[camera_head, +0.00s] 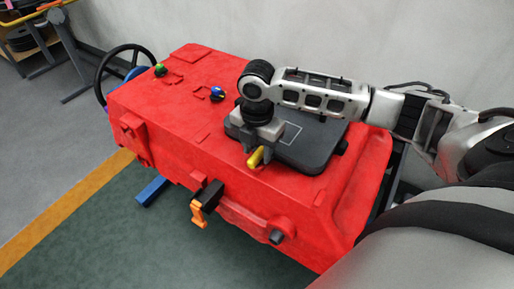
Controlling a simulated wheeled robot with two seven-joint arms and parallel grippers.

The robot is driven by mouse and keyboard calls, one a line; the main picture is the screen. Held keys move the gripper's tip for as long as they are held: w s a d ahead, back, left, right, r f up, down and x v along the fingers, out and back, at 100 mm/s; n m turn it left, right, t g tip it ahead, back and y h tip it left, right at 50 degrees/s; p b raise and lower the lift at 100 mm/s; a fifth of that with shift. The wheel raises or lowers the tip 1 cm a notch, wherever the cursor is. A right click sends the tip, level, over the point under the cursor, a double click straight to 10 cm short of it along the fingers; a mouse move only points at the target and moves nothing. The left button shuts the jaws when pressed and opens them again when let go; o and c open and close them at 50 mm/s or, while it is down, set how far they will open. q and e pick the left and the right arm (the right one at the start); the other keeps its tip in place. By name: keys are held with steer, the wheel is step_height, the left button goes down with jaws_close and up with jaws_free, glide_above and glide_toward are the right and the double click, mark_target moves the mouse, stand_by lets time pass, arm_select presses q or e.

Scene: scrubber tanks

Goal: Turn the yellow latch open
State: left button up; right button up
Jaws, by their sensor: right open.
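The yellow latch (255,157) sits at the front left edge of the dark grey lid (310,150) on top of the red scrubber tank (165,120). My right gripper (254,146) is over the lid's front corner, pointing down, right at the latch. It is open. Its fingers partly hide the latch, and I cannot tell whether they touch it. The lid lies flat and closed on the tank. My left gripper is not in view.
An orange clip on a black holder (203,200) sticks out from the tank's front. Green and blue knobs (217,93) stand on its top, with a black steering wheel (122,70) behind. A pale wall is at the back; open floor lies in front.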

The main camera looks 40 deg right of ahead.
steer(key=shift+f, duration=0.2)
jaws_close()
